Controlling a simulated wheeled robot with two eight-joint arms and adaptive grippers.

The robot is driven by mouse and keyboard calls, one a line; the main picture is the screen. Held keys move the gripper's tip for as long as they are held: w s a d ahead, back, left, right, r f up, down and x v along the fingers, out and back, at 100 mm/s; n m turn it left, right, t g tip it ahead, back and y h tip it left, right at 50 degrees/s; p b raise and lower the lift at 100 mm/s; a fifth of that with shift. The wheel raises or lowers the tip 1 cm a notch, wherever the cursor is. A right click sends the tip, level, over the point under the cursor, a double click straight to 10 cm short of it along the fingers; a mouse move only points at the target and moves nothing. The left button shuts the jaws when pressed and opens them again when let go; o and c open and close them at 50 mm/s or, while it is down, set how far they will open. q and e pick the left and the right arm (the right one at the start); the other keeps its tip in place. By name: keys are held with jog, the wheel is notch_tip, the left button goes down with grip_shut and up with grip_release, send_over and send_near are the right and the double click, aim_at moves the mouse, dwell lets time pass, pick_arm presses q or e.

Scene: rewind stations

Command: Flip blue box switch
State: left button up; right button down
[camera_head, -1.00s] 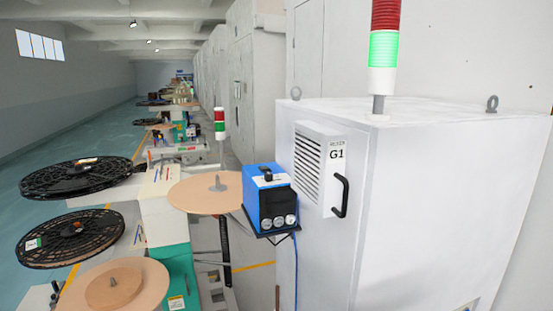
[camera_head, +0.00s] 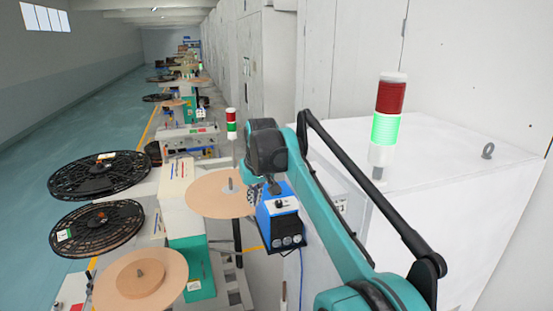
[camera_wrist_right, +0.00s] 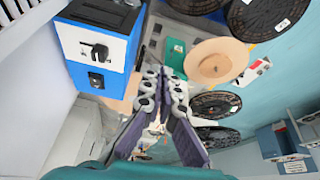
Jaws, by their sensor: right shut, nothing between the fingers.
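The blue box (camera_head: 281,217) has a black front with round knobs and stands beside the grey cabinet in the head view. It also shows at the upper left of the right wrist view (camera_wrist_right: 118,48), with a black switch (camera_wrist_right: 97,50) on its white panel. My right gripper (camera_wrist_right: 163,76) is shut and empty, to the right of the box and apart from the switch in that view. In the head view the right gripper (camera_head: 254,192) is at the box's upper left, small and partly hidden by my arm. My left gripper is out of view.
A grey cabinet (camera_head: 455,165) with a red and green signal lamp (camera_head: 387,118) stands to the right. Black reels (camera_head: 98,176) and a tan disc (camera_head: 215,193) lie left of the box. Open floor (camera_head: 60,130) runs along the far left.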

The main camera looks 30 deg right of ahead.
pick_arm(q)
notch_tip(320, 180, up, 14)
jog(key=p, duration=1.1)
jog(key=shift+p, duration=0.4)
pick_arm(e)
jog(key=w+d+r+g, duration=0.1)
jog(key=w+d+r, duration=0.3)
jog(key=d, duration=0.2)
jog(key=w+d+r+m, duration=0.1)
jog(key=w+d+r, duration=0.3)
jog(key=d, duration=0.3)
jog(key=shift+d+r+g, duration=0.15)
jog(key=shift+r+g, duration=0.25)
jog(key=shift+r, duration=0.25)
jog(key=shift+w+f, duration=0.1)
jog(key=shift+f, duration=0.05)
jog(key=x, duration=1.2)
jog(key=shift+s+f+b, duration=0.15)
jog(key=shift+s+b, duration=0.15)
jog(key=shift+s, duration=0.05)
jog(key=shift+s+a+f, duration=0.15)
jog(key=shift+a+f, duration=0.05)
jog(key=shift+f, duration=0.3)
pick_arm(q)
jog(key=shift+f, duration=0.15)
pick_arm(e)
jog(key=shift+f, duration=0.2)
